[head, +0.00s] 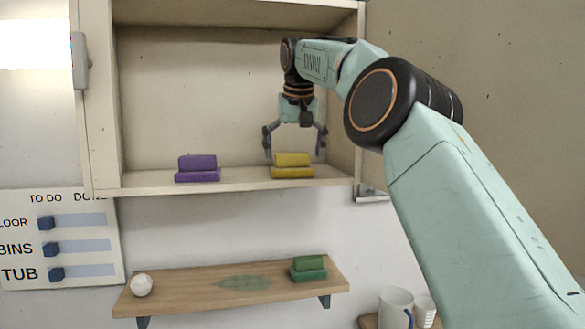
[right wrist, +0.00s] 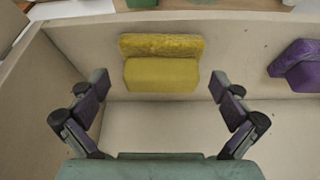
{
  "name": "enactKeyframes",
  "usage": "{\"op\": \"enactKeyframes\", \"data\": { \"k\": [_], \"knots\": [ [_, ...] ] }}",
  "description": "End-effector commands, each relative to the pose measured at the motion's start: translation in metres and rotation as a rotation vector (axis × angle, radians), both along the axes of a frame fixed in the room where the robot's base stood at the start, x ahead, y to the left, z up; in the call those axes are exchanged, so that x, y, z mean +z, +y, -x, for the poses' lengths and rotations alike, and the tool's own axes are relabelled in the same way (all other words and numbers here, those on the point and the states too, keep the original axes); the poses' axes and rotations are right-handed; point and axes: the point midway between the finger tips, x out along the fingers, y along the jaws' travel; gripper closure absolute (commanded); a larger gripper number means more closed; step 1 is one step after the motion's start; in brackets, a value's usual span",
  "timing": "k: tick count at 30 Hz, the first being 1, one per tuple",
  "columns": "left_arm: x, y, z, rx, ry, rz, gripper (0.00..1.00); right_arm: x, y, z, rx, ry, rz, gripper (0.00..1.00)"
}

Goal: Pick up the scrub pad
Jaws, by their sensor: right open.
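Three two-layer pads are in view: a yellow pad (head: 292,165), a purple pad (head: 198,168) and a green pad (head: 309,268). I cannot tell from the pictures which one the task calls the scrub pad. My right gripper (head: 294,146) is open and empty, pointing down just above the yellow pad on the cabinet's bottom board. In the right wrist view the yellow pad (right wrist: 161,74) shows between and beyond the spread fingers (right wrist: 159,90), with no contact visible. The purple pad (right wrist: 298,66) is at the right edge there. My left gripper is out of view.
The open cabinet (head: 150,180) has side walls and a top board close around my right gripper. Below it, a wooden shelf (head: 190,297) holds a white ball (head: 141,285) and bears a greenish stain (head: 245,282). A white mug (head: 396,307) stands lower right. A chart board (head: 85,270) hangs left.

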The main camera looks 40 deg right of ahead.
Motion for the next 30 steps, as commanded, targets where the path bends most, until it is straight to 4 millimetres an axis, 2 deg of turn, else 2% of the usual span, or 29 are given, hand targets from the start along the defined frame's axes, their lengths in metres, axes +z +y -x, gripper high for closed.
{"op": "enactKeyframes", "data": {
  "k": [3,6,14,28,30],
  "knots": [
    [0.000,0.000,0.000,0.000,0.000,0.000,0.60,-0.016,-0.004,-0.007,0.000,0.002,-0.001,0.00],
    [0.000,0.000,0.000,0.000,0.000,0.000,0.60,-0.023,-0.006,-0.010,0.001,0.001,0.000,0.00],
    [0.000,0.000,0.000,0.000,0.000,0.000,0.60,-0.025,-0.007,-0.012,0.001,0.000,0.000,0.00],
    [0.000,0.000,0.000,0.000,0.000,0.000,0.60,-0.025,-0.007,-0.011,0.002,0.001,0.000,0.39],
    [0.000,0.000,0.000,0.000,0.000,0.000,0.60,-0.025,-0.007,-0.011,0.002,0.001,0.000,0.40]
  ]
}}
